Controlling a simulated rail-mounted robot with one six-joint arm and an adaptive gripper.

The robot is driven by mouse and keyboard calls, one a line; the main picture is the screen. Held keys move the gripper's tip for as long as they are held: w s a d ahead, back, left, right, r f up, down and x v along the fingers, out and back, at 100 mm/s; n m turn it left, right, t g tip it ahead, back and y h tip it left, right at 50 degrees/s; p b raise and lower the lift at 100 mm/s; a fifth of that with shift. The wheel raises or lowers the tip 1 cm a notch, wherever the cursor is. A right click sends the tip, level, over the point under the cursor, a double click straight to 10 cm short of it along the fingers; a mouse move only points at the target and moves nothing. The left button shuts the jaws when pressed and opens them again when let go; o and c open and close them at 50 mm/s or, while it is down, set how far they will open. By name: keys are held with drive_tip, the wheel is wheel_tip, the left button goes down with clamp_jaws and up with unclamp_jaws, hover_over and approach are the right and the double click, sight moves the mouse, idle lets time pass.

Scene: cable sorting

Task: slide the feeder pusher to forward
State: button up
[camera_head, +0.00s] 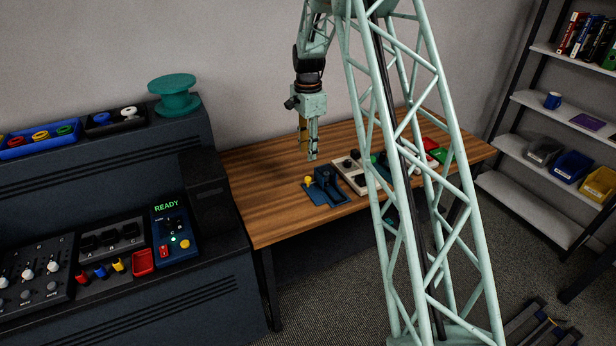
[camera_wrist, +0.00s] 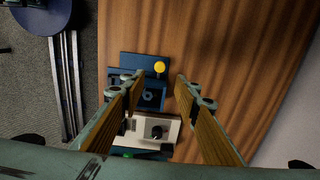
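A blue device (camera_head: 324,190) with a yellow ball knob (camera_head: 308,180) lies on the wooden table, and I take it to be the feeder with its pusher. In the wrist view, the blue device (camera_wrist: 150,92) shows between and beyond my fingers, with the yellow knob (camera_wrist: 159,67) at its upper right. My gripper (camera_head: 309,157) hangs above the table with its fingers down, apart from the device. In the wrist view, its two fingers (camera_wrist: 158,84) are spread with nothing between them. The left finger covers part of the device's left side.
A cream box (camera_head: 350,174) with dark knobs stands beside the blue device. Red and green items (camera_head: 437,151) lie farther right, partly behind a lattice column. A dark console (camera_head: 190,240) adjoins the table on the left. The table (camera_head: 262,205) is clear left of the device.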

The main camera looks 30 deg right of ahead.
sight(308, 178)
wheel_tip(308, 178, down, 13)
drive_tip(key=shift+r, duration=0.2)
idle(0.5)
clamp_jaws()
idle(0.3)
